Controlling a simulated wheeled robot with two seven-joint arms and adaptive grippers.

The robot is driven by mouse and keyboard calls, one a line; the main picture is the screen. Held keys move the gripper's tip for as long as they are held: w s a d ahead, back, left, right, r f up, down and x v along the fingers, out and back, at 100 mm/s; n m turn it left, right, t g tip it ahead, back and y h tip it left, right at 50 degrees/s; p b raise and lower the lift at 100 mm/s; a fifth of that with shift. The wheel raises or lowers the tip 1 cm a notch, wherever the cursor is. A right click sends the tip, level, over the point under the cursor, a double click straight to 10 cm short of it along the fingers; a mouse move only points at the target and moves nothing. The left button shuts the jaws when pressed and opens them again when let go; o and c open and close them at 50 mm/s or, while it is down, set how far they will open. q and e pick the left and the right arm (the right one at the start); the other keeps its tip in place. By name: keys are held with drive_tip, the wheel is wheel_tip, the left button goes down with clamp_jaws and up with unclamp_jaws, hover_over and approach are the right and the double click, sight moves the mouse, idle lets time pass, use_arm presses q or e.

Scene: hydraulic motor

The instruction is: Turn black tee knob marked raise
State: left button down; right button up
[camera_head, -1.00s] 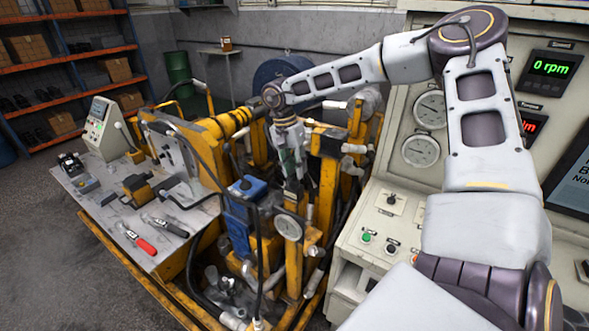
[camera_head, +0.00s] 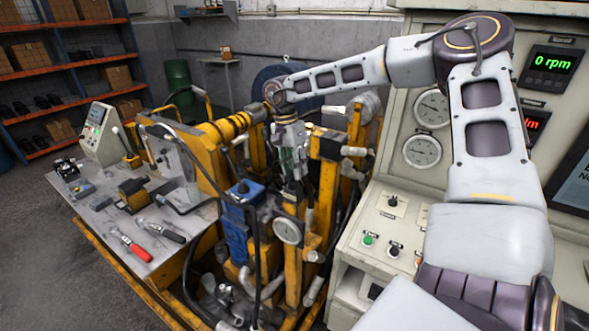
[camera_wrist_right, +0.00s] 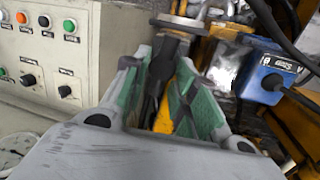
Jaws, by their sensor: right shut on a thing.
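My right gripper (camera_head: 291,165) reaches down among the yellow machinery in the head view. In the right wrist view its green-padded fingers (camera_wrist_right: 160,78) are closed in on a dark upright part (camera_wrist_right: 168,50), which looks like the black tee knob. A flat greyish disc or bar (camera_wrist_right: 190,23) shows just beyond it. The fingers hide much of the held part, and I cannot read a "raise" mark on it. My left gripper is not in view.
A blue box (camera_wrist_right: 270,72) with a black knob stands just right of the fingers in the right wrist view. A cream control panel (camera_wrist_right: 50,60) with buttons is on the left there. A pressure gauge (camera_head: 287,230) and hoses crowd the space below the gripper.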

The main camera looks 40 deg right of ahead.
drive_tip(key=o, duration=0.8)
wheel_tip(320, 180, up, 12)
drive_tip(key=w, duration=0.2)
drive_tip(key=shift+w+a, duration=0.15)
drive_tip(key=shift+a, duration=0.05)
drive_tip(key=shift+f, duration=0.15)
idle(0.5)
